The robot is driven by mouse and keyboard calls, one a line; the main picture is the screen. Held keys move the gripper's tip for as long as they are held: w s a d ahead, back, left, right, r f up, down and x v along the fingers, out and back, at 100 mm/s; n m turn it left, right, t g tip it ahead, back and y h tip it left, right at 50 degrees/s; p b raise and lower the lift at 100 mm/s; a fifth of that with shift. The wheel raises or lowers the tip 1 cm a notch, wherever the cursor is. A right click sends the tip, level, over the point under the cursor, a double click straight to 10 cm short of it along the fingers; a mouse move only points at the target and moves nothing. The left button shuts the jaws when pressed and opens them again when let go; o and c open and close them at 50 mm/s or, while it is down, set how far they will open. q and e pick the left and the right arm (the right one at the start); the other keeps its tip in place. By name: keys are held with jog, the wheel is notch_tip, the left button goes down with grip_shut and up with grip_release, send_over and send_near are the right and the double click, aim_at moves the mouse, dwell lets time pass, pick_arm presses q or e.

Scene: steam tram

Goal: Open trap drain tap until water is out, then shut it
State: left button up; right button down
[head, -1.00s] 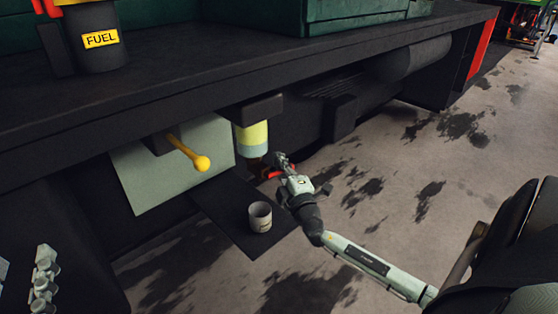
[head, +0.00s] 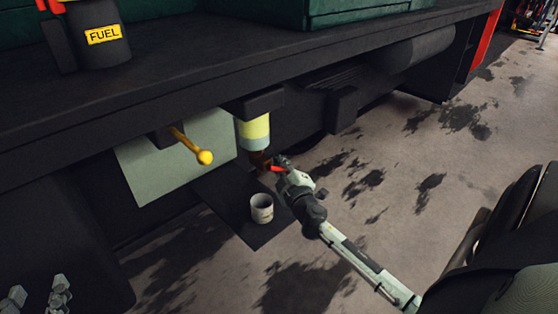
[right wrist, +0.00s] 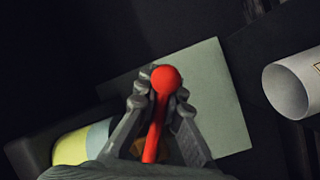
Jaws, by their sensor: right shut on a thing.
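The trap (head: 254,133), a pale yellow-green cylinder with a lighter lower band, hangs under the dark ledge. A brownish tap (head: 260,159) is below it. My right gripper (head: 281,163) is shut on the tap's red lever (head: 277,169); in the right wrist view the lever's round red end (right wrist: 166,79) sits between the fingers (right wrist: 157,105). The trap also shows there (right wrist: 72,146). A pale cup (head: 262,208) stands on a dark plate below the tap. No water stream is discernible. My left gripper (head: 38,295) is at the lower left edge, partly cut off; its opening is unclear.
A yellow-knobbed lever (head: 204,157) sticks out in front of a pale panel (head: 150,182), left of the trap. The dark plate (head: 225,205) lies under the cup. A FUEL container (head: 98,50) stands on the ledge (head: 170,98). Stained floor lies open to the right.

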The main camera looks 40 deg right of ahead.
jog(key=c, duration=1.6)
grip_release()
jog(key=shift+s, duration=0.1)
jog(key=v, duration=1.2)
